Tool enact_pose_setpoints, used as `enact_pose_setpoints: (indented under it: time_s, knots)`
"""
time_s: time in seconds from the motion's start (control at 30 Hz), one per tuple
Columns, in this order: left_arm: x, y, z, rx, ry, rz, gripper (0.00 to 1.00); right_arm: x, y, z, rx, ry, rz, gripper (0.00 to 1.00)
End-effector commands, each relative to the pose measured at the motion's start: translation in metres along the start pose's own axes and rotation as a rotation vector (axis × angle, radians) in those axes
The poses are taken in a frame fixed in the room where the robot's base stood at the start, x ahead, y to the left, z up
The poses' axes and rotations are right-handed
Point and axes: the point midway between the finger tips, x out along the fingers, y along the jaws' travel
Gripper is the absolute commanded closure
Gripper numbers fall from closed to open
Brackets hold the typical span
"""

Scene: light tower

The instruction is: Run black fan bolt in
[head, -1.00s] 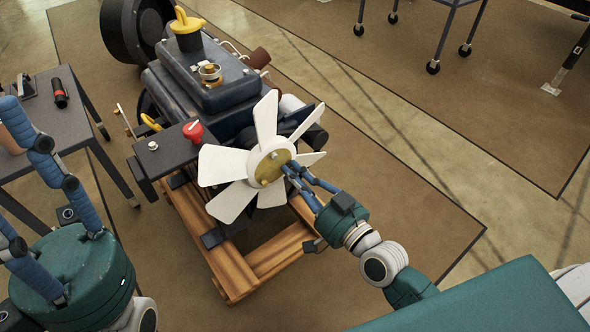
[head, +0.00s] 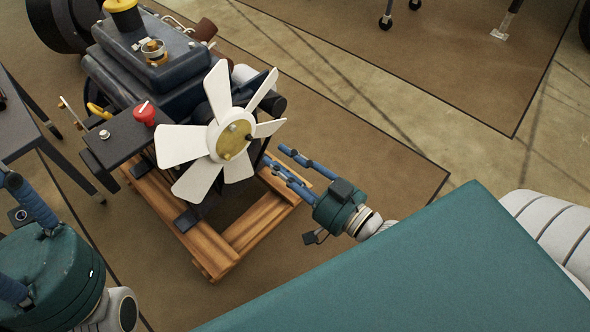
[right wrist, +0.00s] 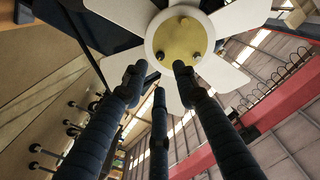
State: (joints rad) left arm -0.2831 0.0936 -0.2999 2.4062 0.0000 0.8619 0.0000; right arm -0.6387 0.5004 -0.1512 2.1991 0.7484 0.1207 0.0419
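The white fan (head: 190,144) is on the front of the engine, with a gold hub plate (head: 231,146). A small dark bolt head (head: 248,137) shows at the plate's right side. My right gripper (head: 275,161) is open and empty, to the lower right of the hub and apart from it.
The dark blue engine (head: 150,65) rests on a wooden frame (head: 215,245). A black side shelf with a red knob (head: 145,113) juts out left of the fan. A dark table (head: 20,125) stands at the left. The brown mat right of the engine is clear.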

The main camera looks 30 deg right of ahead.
Motion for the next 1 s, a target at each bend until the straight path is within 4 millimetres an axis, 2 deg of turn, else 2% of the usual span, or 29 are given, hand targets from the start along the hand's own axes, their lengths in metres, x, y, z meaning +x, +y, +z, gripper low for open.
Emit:
enact_pose_setpoints:
  time_s: [0.1,0.3,1.0]
  knots:
    - [0.000,0.000,0.000,0.000,0.000,0.000,0.60,-0.022,0.000,0.002,-0.001,-0.006,0.000,0.71]
    - [0.000,0.000,0.000,0.000,0.000,0.000,0.60,-0.040,0.001,0.001,-0.002,-0.002,0.001,0.71]
    - [0.000,0.000,0.000,0.000,-0.001,0.000,0.60,-0.043,0.001,0.000,0.000,0.000,0.001,0.71]
